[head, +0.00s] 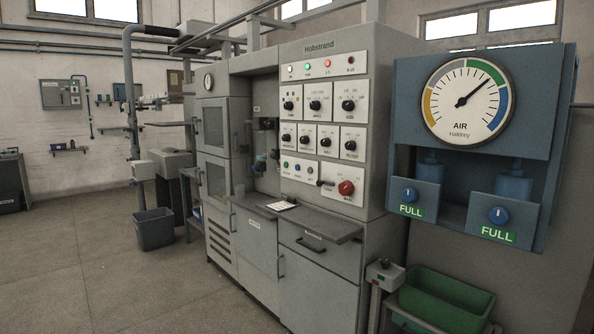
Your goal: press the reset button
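The cone winder's grey control cabinet (320,110), marked Hobstrand, stands in the middle of the head view. Its lower panel (299,168) carries several small coloured buttons, including a green one (286,165) and a blue one (297,167). Their labels are too small to read, so I cannot tell which is the reset button. A large red knob (346,188) sits to their lower right beside a black lever (325,183). Several black rotary dials (348,105) and a row of lamps (307,66) are above. Neither gripper is in view.
A grey shelf (318,222) with a paper (281,205) juts out below the controls. At right are a blue AIR gauge panel (400,100), a small post (384,272) and a green bin (445,300). A grey bin (154,230) stands left.

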